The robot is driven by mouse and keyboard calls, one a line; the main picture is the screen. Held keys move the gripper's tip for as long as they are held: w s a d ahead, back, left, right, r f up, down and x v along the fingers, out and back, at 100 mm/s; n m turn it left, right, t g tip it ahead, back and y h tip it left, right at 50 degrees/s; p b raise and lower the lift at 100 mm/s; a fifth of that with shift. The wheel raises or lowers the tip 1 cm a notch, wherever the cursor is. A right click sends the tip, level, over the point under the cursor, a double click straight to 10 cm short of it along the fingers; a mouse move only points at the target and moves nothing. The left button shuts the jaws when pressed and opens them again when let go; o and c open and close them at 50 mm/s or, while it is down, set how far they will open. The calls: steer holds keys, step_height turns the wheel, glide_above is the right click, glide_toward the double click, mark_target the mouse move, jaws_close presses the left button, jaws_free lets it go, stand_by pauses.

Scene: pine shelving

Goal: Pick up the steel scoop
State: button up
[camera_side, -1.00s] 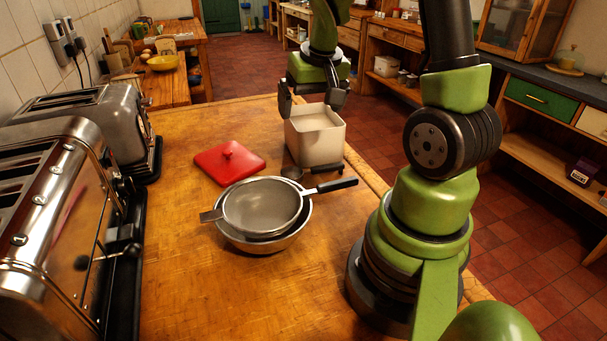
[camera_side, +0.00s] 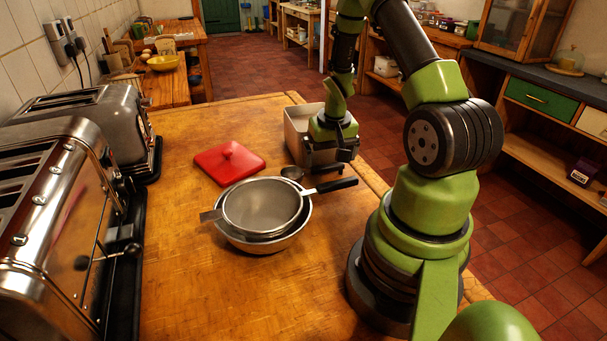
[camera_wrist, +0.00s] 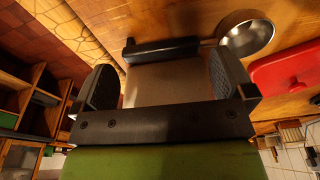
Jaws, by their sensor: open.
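The steel scoop (camera_side: 291,173) lies on the wooden worktop, its small round bowl just behind the sieve. Its black handle points right and is mostly hidden by my gripper (camera_side: 326,170) in the side view. In the wrist view the scoop's shiny bowl (camera_wrist: 247,38) is at upper right and its black handle (camera_wrist: 162,49) runs left across the gap ahead of the fingertips. My gripper (camera_wrist: 160,68) is open, pointing down over the handle, and holds nothing. Whether a finger touches the handle cannot be told.
A cream square container (camera_side: 297,125) stands right behind my gripper, partly hidden. A red lid (camera_side: 229,162) lies to the left. A sieve (camera_side: 262,206) with a black handle rests in a steel bowl (camera_side: 262,246) in front. Toasters (camera_side: 62,220) line the left side.

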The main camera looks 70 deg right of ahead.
steer(key=shift+w+d+f, duration=0.15)
steer(key=shift+f, duration=1.25)
steer(key=shift+c, duration=0.5)
steer(key=c, duration=0.4)
steer(key=shift+c, duration=0.2)
